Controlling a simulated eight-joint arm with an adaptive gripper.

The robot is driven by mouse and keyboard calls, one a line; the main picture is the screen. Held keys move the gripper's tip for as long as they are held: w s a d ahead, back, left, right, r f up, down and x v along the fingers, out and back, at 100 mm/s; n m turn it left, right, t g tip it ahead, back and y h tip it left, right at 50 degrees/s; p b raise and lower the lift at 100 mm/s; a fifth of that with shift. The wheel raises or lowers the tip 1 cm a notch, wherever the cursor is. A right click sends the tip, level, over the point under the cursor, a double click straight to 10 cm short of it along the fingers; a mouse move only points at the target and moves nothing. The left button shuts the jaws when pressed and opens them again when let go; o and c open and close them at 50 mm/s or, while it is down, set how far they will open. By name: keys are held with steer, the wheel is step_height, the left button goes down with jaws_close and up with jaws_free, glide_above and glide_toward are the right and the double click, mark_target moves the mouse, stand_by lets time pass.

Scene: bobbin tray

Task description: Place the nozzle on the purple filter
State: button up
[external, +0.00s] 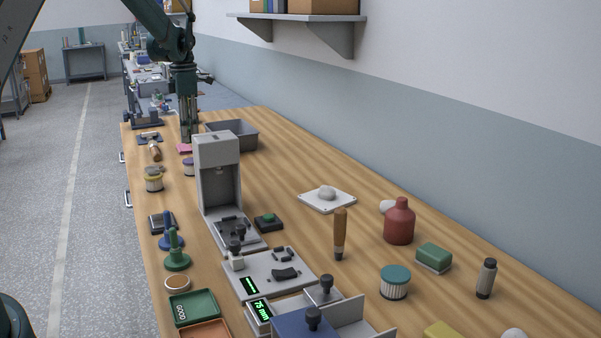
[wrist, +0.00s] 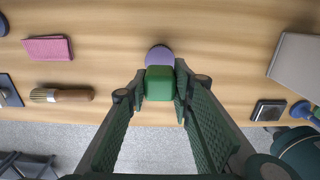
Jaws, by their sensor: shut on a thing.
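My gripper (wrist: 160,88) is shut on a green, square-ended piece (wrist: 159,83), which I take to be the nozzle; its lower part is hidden. The purple filter (wrist: 159,55) shows as a round purple top just beyond the held piece in the wrist view, partly covered by it. In the external view the purple filter (external: 188,165) stands on the bench, partly hidden by the grey machine. My gripper (external: 188,135) points down above and behind it there. I cannot tell the height gap, or whether they touch.
A grey machine (external: 217,160) stands close on the right. A pink cloth (wrist: 48,48) and a wooden-handled brush (wrist: 62,95) lie to the left in the wrist view. The bench's edge is close.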

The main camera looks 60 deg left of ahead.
mark_target(191, 160)
steer(key=shift+f, duration=1.15)
steer(key=shift+f, duration=1.85)
steer(key=shift+f, duration=0.25)
steer(key=o, duration=0.9)
steer(key=shift+r, duration=0.1)
steer(key=shift+r, duration=0.1)
step_height(191, 160, up, 12)
steer(key=shift+r, duration=0.1)
